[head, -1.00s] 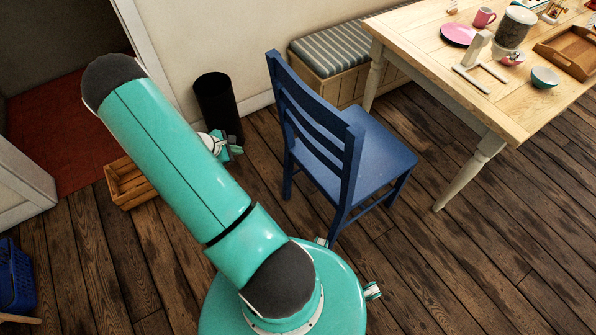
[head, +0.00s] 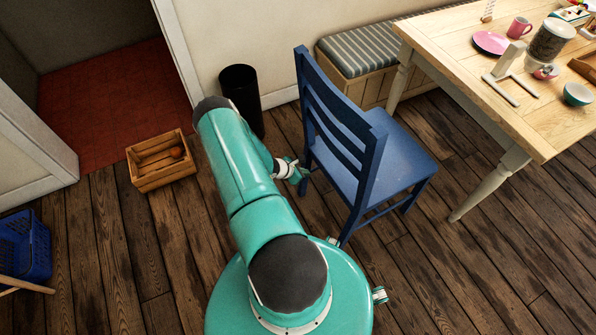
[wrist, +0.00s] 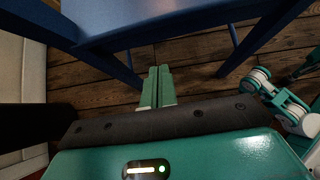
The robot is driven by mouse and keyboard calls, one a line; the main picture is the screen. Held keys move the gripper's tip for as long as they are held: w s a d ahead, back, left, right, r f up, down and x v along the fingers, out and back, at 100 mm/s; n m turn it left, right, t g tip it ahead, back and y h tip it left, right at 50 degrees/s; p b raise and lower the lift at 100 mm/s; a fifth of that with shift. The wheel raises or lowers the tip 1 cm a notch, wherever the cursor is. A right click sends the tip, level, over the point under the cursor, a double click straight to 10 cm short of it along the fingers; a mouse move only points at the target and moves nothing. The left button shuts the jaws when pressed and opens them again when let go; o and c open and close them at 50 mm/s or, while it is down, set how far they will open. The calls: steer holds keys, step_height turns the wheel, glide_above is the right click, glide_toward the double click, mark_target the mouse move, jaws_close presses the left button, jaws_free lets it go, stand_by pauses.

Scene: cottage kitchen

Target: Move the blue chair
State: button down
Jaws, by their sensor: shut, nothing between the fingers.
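The blue chair (head: 389,163) stands upright on the floor beside the table, its slatted back toward me. My gripper (head: 304,175) is low, just left of the chair's rear leg; in the head view I cannot tell whether it touches the leg. In the wrist view my gripper (wrist: 158,86) is shut and empty, its two fingers side by side over the floor.
The wooden table (head: 555,140) with dishes stands at the right, a striped bench (head: 365,50) behind. A black bin (head: 241,98) stands by the wall. A wooden crate (head: 150,180) and a blue basket (head: 22,245) are at the left. Floor between crate and my body is clear.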

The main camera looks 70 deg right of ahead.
steer(key=s+d+f, duration=0.1)
steer(key=s+d, duration=0.2)
steer(key=d, duration=0.1)
steer(key=shift+s+d+f, duration=0.25)
steer(key=shift+s+f, duration=0.1)
steer(key=shift+f, duration=0.05)
